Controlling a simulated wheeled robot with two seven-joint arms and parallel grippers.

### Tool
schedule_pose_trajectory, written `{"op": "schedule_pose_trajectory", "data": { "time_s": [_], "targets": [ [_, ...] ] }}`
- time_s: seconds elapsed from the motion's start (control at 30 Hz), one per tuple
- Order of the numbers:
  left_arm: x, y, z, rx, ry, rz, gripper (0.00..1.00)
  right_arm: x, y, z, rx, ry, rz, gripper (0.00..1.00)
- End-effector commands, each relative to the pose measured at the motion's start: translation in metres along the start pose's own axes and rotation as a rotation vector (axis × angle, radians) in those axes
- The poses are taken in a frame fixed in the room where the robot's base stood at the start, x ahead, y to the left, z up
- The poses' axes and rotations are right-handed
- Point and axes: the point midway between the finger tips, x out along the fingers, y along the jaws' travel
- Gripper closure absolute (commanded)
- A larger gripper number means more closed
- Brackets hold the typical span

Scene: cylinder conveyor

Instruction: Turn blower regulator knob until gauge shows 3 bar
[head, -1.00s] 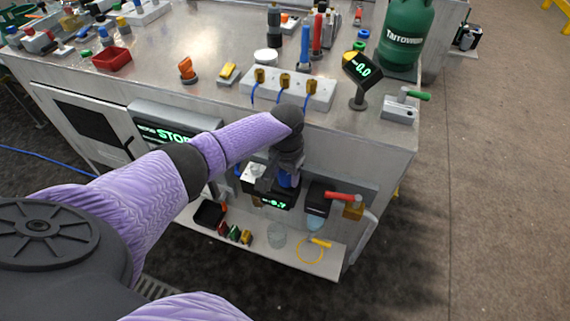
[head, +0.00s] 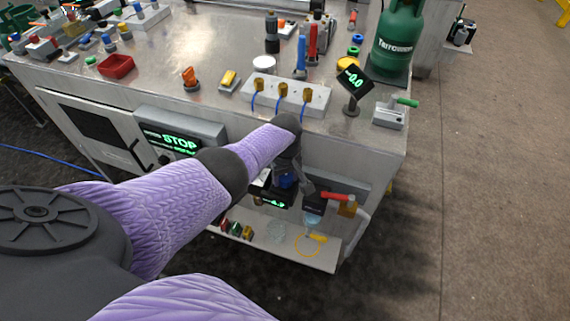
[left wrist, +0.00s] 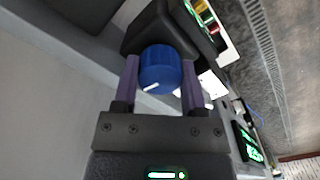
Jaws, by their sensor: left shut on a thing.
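The blue regulator knob (left wrist: 158,72) sits on a black regulator body (left wrist: 160,28) in the left wrist view. A white mark on its face points to the lower left. My left gripper (left wrist: 160,82) is shut on the knob, one finger on each side. In the head view the blue knob (head: 285,180) is partly hidden by my left gripper (head: 288,178), against the bench's front panel. The gauge display (head: 278,203) below it shows green digits, too small to read surely. My right gripper is out of view.
A red-handled valve (head: 337,197) is just right of the regulator. A low shelf (head: 318,262) below holds small fittings and a yellow ring. A STOP display (head: 175,140) is on the bench front to the left. The bench top (head: 150,95) carries several items.

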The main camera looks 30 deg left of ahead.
Motion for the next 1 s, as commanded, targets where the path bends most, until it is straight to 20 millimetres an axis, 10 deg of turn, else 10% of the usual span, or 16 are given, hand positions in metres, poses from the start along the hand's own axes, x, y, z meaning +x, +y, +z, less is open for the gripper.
{"op": "schedule_pose_trajectory", "data": {
  "time_s": [1.0],
  "targets": [
    [-0.0020, 0.0004, -0.0026, -0.504, 0.006, 0.004, 1.00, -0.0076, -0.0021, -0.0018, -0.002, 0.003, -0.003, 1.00]
  ]
}}
